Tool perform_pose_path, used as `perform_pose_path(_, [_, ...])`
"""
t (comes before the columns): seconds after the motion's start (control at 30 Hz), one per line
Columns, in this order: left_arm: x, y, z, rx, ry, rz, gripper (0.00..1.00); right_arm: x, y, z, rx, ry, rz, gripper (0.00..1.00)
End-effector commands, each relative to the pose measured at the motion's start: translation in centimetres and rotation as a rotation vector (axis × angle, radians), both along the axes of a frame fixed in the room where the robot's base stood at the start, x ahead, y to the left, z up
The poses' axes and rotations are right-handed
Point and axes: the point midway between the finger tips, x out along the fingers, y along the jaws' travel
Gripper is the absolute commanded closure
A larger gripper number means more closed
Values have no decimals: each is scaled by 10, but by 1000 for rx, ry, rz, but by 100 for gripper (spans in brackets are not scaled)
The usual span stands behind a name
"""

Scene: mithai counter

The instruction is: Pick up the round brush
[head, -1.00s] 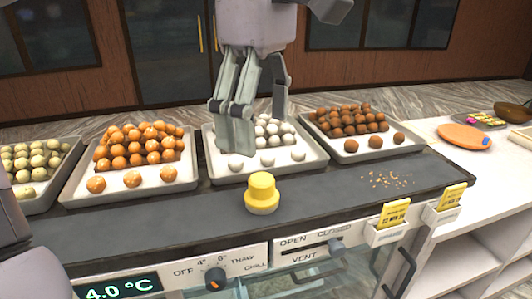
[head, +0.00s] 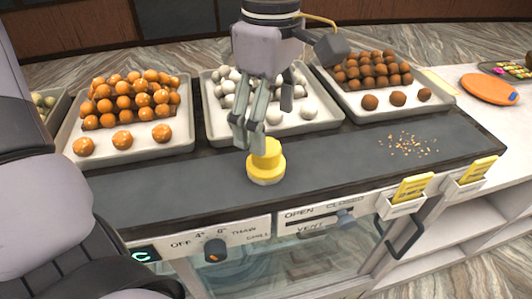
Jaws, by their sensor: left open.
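The round brush (head: 266,167) is yellow with a round knob on a wider base and pale bristles below. It stands upright on the dark counter strip in front of the tray of white sweets. My left gripper (head: 254,138) points down just above and behind the brush. Its fingers are apart and hold nothing. The fingertips overlap the top of the knob in the picture, and I cannot tell whether they touch it. My right gripper is not in view.
Trays of orange sweets (head: 128,108), white sweets (head: 309,112) and brown sweets (head: 397,99) line the back. Crumbs (head: 409,144) lie on the strip to the right. Yellow tags (head: 413,189) stand at the front edge. An orange disc (head: 489,89) lies at far right.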

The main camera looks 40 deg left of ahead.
Motion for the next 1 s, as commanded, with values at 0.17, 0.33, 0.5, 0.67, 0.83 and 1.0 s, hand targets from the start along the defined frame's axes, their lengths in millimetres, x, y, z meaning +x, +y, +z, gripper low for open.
perform_pose_path(0.17, [-1, 0, -14, -1, 1, -1, 23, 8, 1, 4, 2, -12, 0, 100])
perform_pose_path(0.33, [-5, 1, -28, -1, 5, -3, 23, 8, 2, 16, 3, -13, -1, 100])
perform_pose_path(0.5, [-6, 3, -55, -1, 3, 0, 23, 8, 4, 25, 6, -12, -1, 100])
perform_pose_path(0.67, [-6, 2, -65, -3, -2, 1, 23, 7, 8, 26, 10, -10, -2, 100])
perform_pose_path(0.83, [-6, 2, -66, -3, -3, 2, 23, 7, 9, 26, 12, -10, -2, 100])
perform_pose_path(1.0, [-6, 2, -66, -3, -3, 2, 33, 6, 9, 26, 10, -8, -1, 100])
